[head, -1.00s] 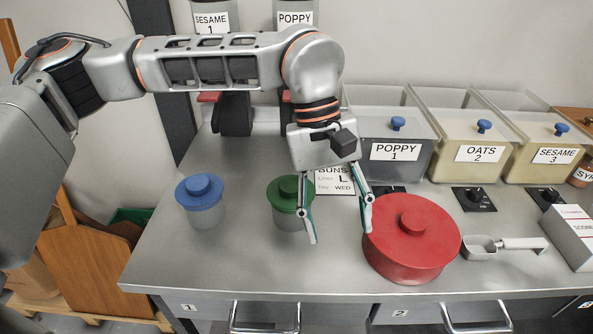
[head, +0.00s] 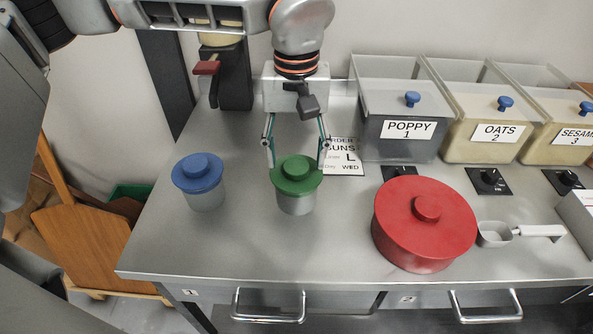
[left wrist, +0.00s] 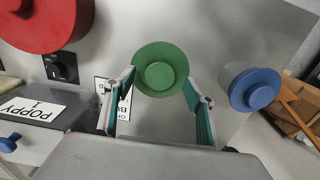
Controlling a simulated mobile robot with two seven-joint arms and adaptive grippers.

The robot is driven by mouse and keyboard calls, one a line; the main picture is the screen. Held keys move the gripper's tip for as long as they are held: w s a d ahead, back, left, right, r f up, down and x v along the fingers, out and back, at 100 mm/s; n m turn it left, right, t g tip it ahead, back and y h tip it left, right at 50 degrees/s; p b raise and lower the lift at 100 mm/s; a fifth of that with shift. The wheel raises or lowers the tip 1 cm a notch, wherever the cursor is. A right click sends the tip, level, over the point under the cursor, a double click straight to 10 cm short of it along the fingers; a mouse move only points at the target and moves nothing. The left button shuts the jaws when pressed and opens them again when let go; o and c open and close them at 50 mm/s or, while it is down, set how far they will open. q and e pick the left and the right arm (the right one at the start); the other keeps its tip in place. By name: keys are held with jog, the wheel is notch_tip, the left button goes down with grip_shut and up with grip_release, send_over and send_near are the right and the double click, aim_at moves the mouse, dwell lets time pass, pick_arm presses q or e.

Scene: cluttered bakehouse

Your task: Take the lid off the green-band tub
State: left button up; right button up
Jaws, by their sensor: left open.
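The green-band tub (head: 295,203) stands upright on the steel counter with its green lid (head: 297,174) on. The lid has a round knob on top and also shows in the left wrist view (left wrist: 160,69). My left gripper (head: 296,160) is open, its two fingers spread to either side of the lid, at its rear edge in the head view. In the left wrist view the lid lies ahead of and partly between the fingertips (left wrist: 159,82). I cannot tell whether the fingers touch it. My right gripper is not in view.
A blue-lidded tub (head: 199,180) stands to the left, and a large red-lidded tub (head: 424,222) to the right. A metal scoop (head: 497,233) lies beyond the red one. An order card (head: 343,158) and labelled bins (head: 400,110) are behind. The counter in front of the green-band tub is clear.

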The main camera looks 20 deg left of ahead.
aim_at(296, 166)
pick_arm(q)
jog(key=shift+f, duration=0.95)
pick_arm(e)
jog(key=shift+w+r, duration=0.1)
pick_arm(q)
jog(key=c, duration=1)
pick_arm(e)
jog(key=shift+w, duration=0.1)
pick_arm(q)
jog(key=shift+r, duration=0.15)
jog(key=shift+w+r, duration=0.1)
jog(key=shift+r, duration=0.2)
notch_tip(296, 166, up, 22)
jog(key=p, duration=0.7)
jog(key=shift+p, duration=0.4)
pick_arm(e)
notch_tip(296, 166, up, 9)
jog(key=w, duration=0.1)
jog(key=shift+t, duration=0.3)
